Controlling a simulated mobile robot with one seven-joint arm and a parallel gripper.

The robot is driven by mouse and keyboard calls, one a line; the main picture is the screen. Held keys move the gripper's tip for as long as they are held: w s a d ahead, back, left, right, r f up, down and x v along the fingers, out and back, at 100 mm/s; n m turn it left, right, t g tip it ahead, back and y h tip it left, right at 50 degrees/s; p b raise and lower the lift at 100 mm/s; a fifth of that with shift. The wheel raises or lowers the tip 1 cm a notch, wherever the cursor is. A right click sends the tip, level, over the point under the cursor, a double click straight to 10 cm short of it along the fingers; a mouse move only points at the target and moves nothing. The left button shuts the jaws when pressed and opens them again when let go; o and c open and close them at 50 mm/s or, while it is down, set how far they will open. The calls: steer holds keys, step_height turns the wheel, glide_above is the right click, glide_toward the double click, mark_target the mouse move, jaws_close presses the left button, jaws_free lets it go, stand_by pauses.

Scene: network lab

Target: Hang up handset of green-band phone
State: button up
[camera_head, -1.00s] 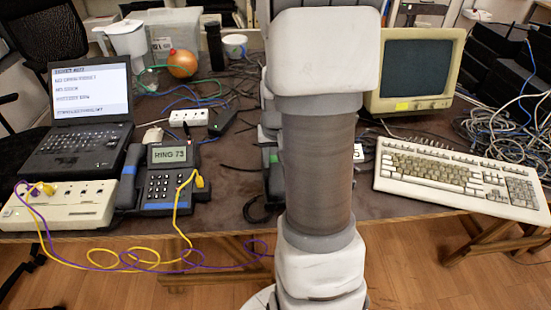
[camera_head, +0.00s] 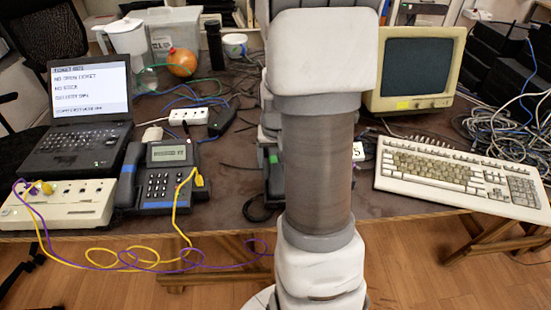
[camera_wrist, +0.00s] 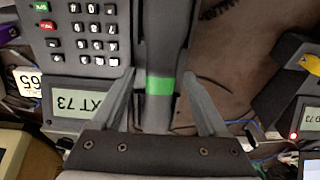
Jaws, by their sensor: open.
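The green-band phone is mostly hidden behind my arm in the head view. Its handset shows there as a dark strip with a green band (camera_head: 272,160). In the wrist view the phone's keypad (camera_wrist: 88,28) and lit display (camera_wrist: 98,103) are at left. The dark handset (camera_wrist: 168,35), with its green band (camera_wrist: 160,85), lies lengthwise along the keypad's side. I cannot tell whether it is fully seated in the cradle. My gripper (camera_wrist: 160,76) is open, one finger on each side of the handset near the band, with visible gaps. The gripper is hidden in the head view.
A blue-band phone (camera_head: 168,184) with a yellow plug stands at left, next to a beige box (camera_head: 60,206) and laptop (camera_head: 85,115). A keyboard (camera_head: 455,175) and monitor (camera_head: 415,68) are at right. Yellow and purple cables hang off the front edge.

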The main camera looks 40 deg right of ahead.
steer(key=p+v, duration=0.4)
steer(key=v, duration=1.3)
steer(key=shift+r, duration=0.2)
steer(key=shift+r+p, duration=0.1)
steer(key=shift+p, duration=0.2)
